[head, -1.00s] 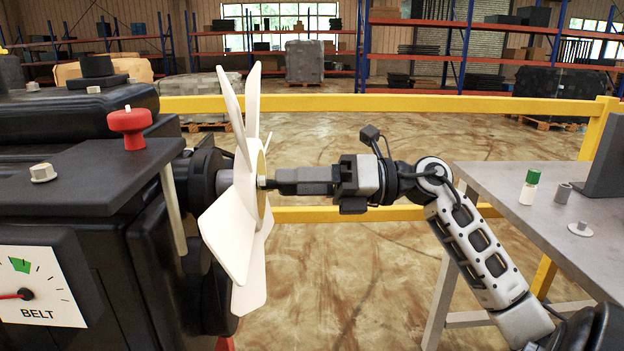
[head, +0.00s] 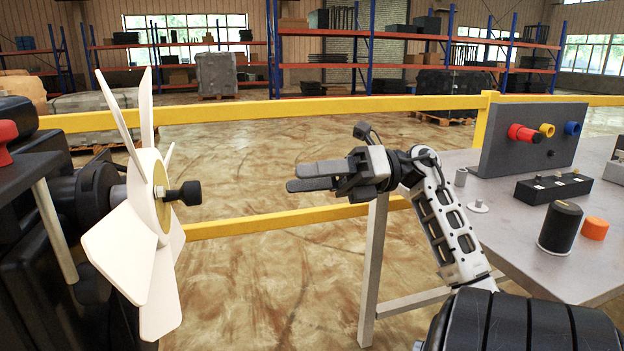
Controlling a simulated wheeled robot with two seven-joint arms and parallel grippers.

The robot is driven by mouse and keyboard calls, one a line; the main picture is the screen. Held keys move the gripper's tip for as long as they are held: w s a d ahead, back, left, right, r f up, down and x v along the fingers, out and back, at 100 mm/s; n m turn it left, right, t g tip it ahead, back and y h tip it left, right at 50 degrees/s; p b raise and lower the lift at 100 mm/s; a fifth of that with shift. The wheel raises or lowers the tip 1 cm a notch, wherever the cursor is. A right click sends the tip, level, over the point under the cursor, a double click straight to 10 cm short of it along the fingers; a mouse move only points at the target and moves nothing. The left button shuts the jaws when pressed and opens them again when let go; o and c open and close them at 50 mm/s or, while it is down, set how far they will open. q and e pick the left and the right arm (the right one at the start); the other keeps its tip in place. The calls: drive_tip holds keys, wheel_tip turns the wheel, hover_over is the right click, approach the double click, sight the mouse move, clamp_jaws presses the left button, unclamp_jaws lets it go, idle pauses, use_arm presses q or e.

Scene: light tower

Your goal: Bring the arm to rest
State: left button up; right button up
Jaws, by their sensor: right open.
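My right gripper (head: 290,178) is in the middle of the head view, empty, with its two fingers a little apart and pointing left. It hangs in the air, clear of the table and of the fan. The white fan (head: 143,205) is on the shaft of the dark machine at the left. A black knob-like piece (head: 184,194) sticks out from the centre of the fan, towards the gripper but well apart from it. My left gripper does not show.
The grey table (head: 509,220) at the right bears an upright panel (head: 528,140) with coloured knobs, a black block (head: 553,188), a black cylinder (head: 560,228) and an orange cap (head: 594,229). A yellow rail (head: 260,112) runs behind. Open floor lies between fan and table.

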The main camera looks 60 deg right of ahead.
drive_tip(key=shift+s+d, duration=0.2)
drive_tip(key=shift+d, duration=0.05)
drive_tip(key=w+a+f+m+t+h+p, duration=0.4)
drive_tip(key=a+f+m+t+h, duration=0.15)
drive_tip(key=m, duration=0.85)
drive_tip(key=w+a+f+m+t+h+p, duration=0.45)
drive_tip(key=f+m+h, duration=0.2)
drive_tip(key=m, duration=0.65)
use_arm(q)
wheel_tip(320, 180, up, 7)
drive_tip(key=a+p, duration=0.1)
drive_tip(key=p, duration=0.2)
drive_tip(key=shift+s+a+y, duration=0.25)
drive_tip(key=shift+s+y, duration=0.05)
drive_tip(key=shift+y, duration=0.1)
use_arm(e)
drive_tip(key=s+a+f+m+g, duration=0.4)
drive_tip(key=a+f, duration=0.3)
drive_tip(key=a, duration=0.3)
drive_tip(key=s+a+f+m+g+y, duration=0.1)
drive_tip(key=s+a+f+m+g, duration=0.4)
drive_tip(key=a+f, duration=0.3)
drive_tip(key=shift+s+a+f+g, duration=0.25)
drive_tip(key=shift+s+a+g, duration=0.3)
drive_tip(key=shift+a+g, duration=0.4)
